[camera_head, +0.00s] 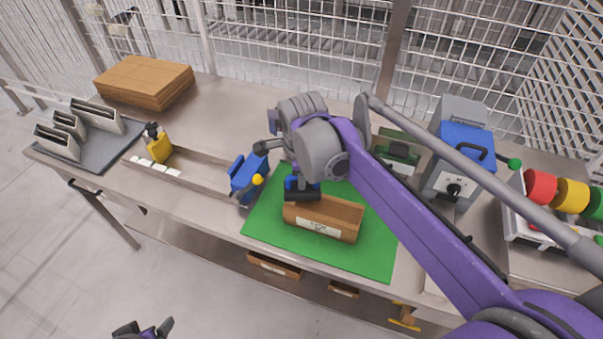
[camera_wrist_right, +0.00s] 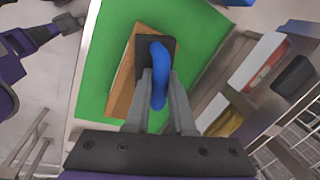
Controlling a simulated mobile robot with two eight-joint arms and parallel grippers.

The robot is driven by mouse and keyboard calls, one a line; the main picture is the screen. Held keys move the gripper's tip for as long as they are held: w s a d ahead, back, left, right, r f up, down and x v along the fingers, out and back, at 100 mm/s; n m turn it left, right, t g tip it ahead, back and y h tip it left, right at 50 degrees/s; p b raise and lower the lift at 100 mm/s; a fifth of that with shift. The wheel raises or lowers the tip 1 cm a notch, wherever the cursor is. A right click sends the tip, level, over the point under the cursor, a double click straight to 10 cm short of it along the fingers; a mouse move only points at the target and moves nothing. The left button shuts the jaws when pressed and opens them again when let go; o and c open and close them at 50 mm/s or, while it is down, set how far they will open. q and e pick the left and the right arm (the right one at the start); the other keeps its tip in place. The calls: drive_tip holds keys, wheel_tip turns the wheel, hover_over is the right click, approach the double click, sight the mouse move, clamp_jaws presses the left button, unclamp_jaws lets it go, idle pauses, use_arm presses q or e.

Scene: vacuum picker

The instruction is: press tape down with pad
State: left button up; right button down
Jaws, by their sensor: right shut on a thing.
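My right gripper (camera_wrist_right: 160,100) is shut on the blue handle of a pad (camera_wrist_right: 158,82) with a flat black base. In the head view the pad's black base (camera_head: 303,195) is over the back left part of a brown box (camera_head: 335,213). I cannot tell whether the pad touches it. The box also shows in the wrist view (camera_wrist_right: 121,88), partly hidden by the pad. It has a white label on its front and sits on a green mat (camera_head: 275,233). No strip of tape can be made out. My left gripper (camera_head: 143,329) is open and empty, low at the front left, away from the table.
Flat cardboard (camera_head: 143,82) lies at the back left. A blue and grey machine (camera_head: 462,155) and coloured rolls (camera_head: 571,196) are at the right.

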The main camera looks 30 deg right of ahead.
use_arm(q)
drive_tip(key=shift+w, duration=0.1)
use_arm(e)
drive_tip(key=shift+w+r, duration=0.1)
use_arm(q)
drive_tip(key=shift+f, duration=0.1)
use_arm(e)
drive_tip(key=shift+f, duration=0.2)
use_arm(q)
drive_tip(key=shift+s+f+b, duration=0.3)
drive_tip(key=shift+f+b, duration=0.15)
drive_tip(key=shift+f, duration=0.1)
use_arm(e)
drive_tip(key=shift+f, duration=0.75)
use_arm(q)
drive_tip(key=shift+s+f+b, duration=0.15)
drive_tip(key=shift+f+b, duration=0.15)
drive_tip(key=shift+f, duration=0.15)
use_arm(e)
drive_tip(key=shift+f, duration=0.6)
use_arm(q)
drive_tip(key=shift+r, duration=0.1)
use_arm(e)
drive_tip(key=shift+r, duration=0.1)
